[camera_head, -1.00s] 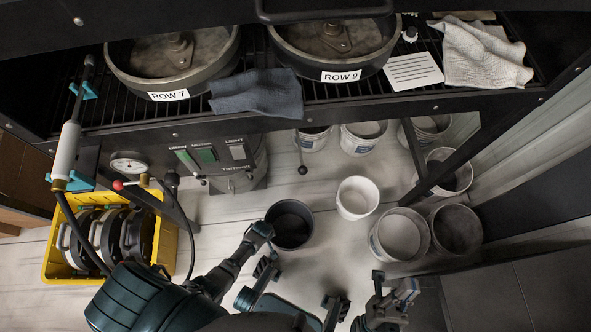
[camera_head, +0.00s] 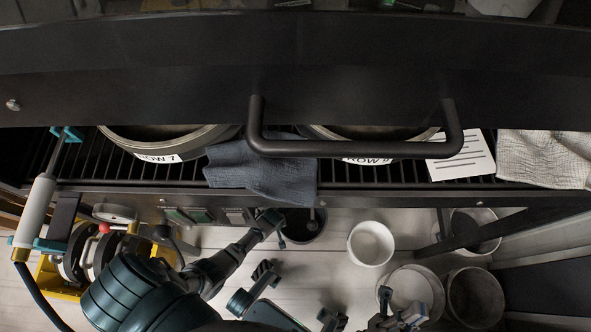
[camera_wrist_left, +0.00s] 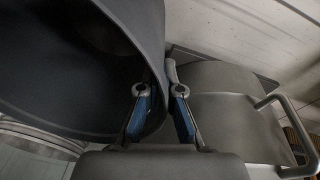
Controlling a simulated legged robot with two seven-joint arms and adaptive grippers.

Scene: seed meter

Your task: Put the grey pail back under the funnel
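The dark grey pail (camera_head: 308,232) is at the front edge of the bench in the head view, its far part hidden beneath the bench and a cloth. My left gripper (camera_head: 272,220) is at its left side. In the left wrist view my left gripper (camera_wrist_left: 161,100) straddles the pail's wall (camera_wrist_left: 75,75), one finger inside and one outside, shut on the rim. My right gripper (camera_head: 400,308) is open and empty at the bottom, below the pale pails. I cannot make out the funnel; the bench hides the space beneath it.
A white pail (camera_head: 370,243) stands right of the grey pail, with more pails (camera_head: 474,297) further right. A yellow crate (camera_head: 48,275) is at left. The black bench edge (camera_head: 390,201) and hood handle (camera_head: 355,149) overhang. A grey handled body (camera_wrist_left: 225,110) is beside my left gripper.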

